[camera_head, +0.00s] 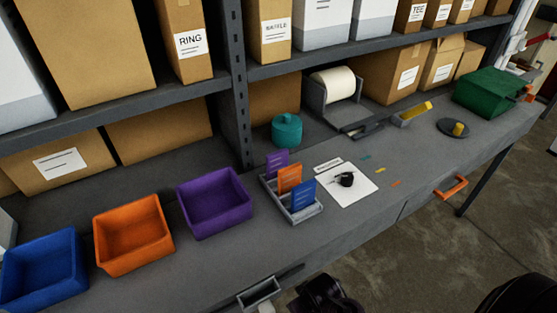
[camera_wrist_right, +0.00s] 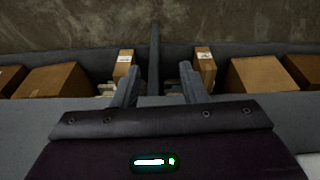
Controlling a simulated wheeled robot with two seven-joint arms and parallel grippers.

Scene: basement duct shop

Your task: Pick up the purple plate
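The purple plate (camera_head: 276,162) stands upright in a small grey rack (camera_head: 296,214) on the workbench. It is in the rack's far-left slot, with an orange plate (camera_head: 290,178) and a blue plate (camera_head: 303,194) in front of it. The orange plate partly hides its lower part. My right gripper (camera_wrist_right: 158,80) shows in the right wrist view with its two fingers apart and nothing between them. No plate shows in that view. My left gripper cannot be made out; only dark shapes show at the head view's bottom edge.
Purple (camera_head: 214,203), orange (camera_head: 133,236) and blue (camera_head: 44,271) bins stand left of the rack. A teal canister (camera_head: 287,131) is behind it. A white sheet (camera_head: 343,193) with a black item lies to its right. Shelves with boxes overhang the bench's back.

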